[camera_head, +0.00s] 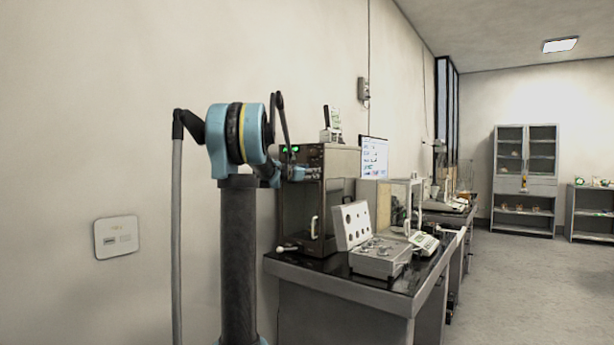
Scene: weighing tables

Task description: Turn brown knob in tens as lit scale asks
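No brown knob can be made out at this distance. A dark box cabinet (332,200) with a glass front and a pale handle stands on the near table; small green lit digits (291,149) show at its top left. A small white scale (424,241) with a greenish display sits at the table's right side; whether it is lit is unclear. My blue and black arm (238,200) stands left of the table, its upper part partly in front of the dark cabinet. My gripper cannot be picked out in this view.
The near table (340,291) has a dark top. It bears an open grey case (380,262), a glass-sided case (399,203) and a screen (374,157). More tables run along the wall behind. Shelves (525,180) stand far right; floor (530,290) at right is clear.

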